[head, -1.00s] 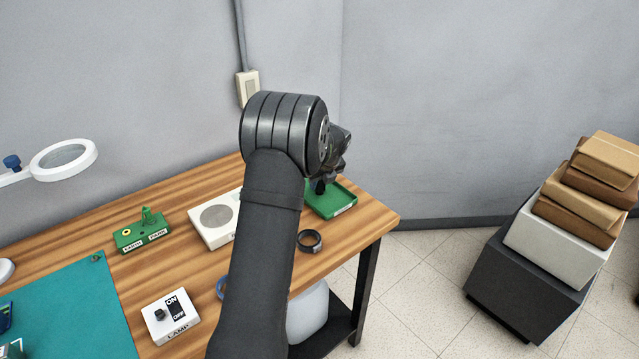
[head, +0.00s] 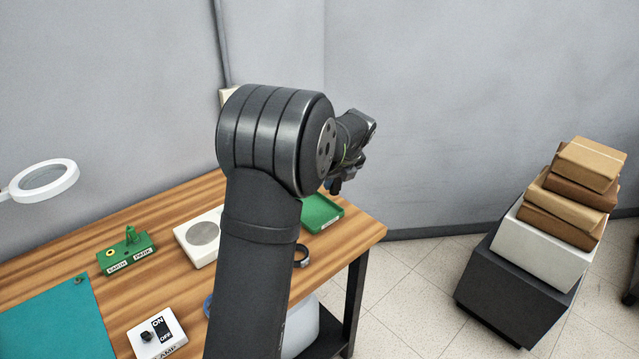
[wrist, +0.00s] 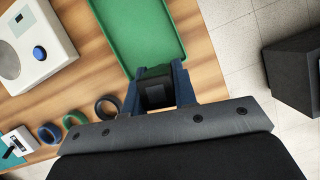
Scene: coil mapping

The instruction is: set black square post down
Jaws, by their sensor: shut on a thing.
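The black square post (wrist: 157,93) is between the two fingers of my gripper (wrist: 158,90) in the wrist view, and the gripper is shut on it. The green tray (wrist: 140,35) lies just beyond the post in the wrist view. In the head view the green tray (head: 320,212) is at the right end of the table, partly behind my arm. My gripper (head: 336,186) shows there at the tray's upper edge, above the table. The post is hard to make out in the head view.
Dark, green and blue rings (wrist: 77,118) lie in a row on the wooden table (wrist: 95,70). A white device with a round disc (head: 204,236) and a green block (head: 126,253) stand to the left. A lamp switch box (head: 157,334) is nearer. Stacked boxes (head: 565,200) stand on the floor.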

